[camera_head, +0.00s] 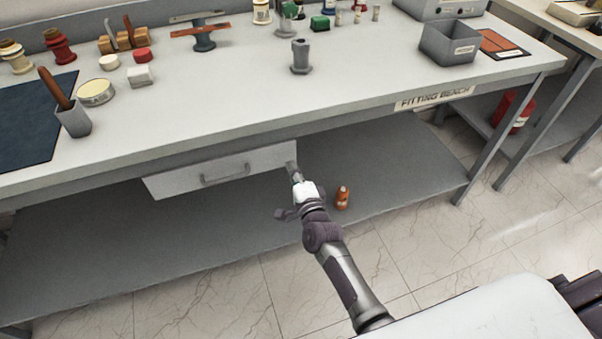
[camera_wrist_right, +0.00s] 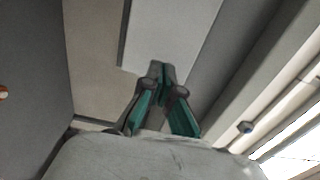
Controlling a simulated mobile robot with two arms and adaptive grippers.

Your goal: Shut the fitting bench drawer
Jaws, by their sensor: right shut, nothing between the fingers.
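The fitting bench (camera_head: 300,101) has a light grey top and a name label on its front edge. Its drawer (camera_head: 190,182) is a pale panel under the top, left of centre, with a grey bar handle (camera_head: 225,174). How far the drawer stands out is hard to tell. My right gripper (camera_head: 292,170) is shut and empty at the drawer front's right end, clear of the handle. In the right wrist view its closed fingertips (camera_wrist_right: 161,72) overlap the lower edge of a pale panel, probably the drawer front; contact cannot be told. My left gripper is not in view.
A lower shelf (camera_head: 400,160) runs under the bench, with an orange bottle (camera_head: 342,198) near my right gripper. A cup with a brown-handled tool (camera_head: 73,118), a grey bin (camera_head: 450,45) and several small parts stand on top. Open tiled floor lies in front.

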